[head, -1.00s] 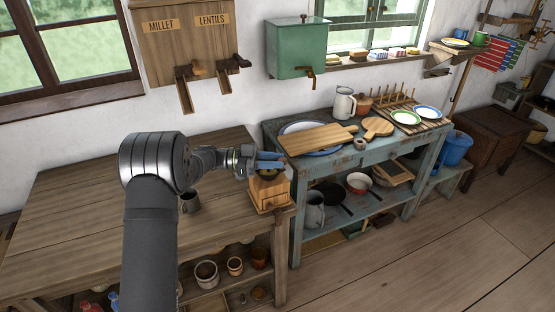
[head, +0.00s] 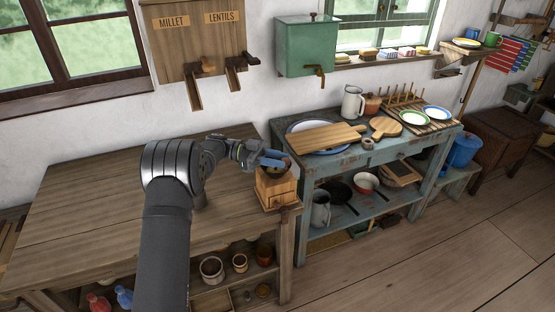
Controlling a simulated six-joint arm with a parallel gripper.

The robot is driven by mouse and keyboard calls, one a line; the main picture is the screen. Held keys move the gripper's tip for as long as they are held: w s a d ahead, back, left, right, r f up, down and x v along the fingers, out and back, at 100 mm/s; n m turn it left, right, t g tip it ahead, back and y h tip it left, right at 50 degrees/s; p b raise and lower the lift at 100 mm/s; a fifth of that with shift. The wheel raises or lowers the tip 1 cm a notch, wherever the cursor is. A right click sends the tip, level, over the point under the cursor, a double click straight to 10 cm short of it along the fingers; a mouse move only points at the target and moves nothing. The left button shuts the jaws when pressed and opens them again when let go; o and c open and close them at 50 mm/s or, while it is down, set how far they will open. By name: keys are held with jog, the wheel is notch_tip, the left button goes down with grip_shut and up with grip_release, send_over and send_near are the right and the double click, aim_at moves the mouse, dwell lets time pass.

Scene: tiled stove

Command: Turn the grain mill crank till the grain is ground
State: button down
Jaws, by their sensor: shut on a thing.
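The grain mill (head: 275,190) is a small wooden box with a dark bowl-shaped top. It stands at the right front corner of the wooden table (head: 100,200). My gripper (head: 278,162), with blue fingers, is at the top of the mill, reaching in from the left. It is shut on the crank, which the fingers hide almost wholly. The grain inside the bowl cannot be made out.
A blue worn bench (head: 310,185) with boards and plates stands close to the right of the mill. A green tank (head: 306,47) and a wooden millet and lentil dispenser (head: 195,40) hang on the wall behind. The table's left part is clear.

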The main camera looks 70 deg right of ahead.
jog(key=c, duration=1.1)
grip_release()
jog(key=shift+r, duration=0.1)
jog(key=shift+c, duration=0.2)
jog(key=w, duration=0.7)
jog(key=shift+w+a, duration=0.25)
jog(key=shift+a, duration=0.05)
jog(key=shift+s, duration=0.1)
jog(key=shift+c, duration=0.2)
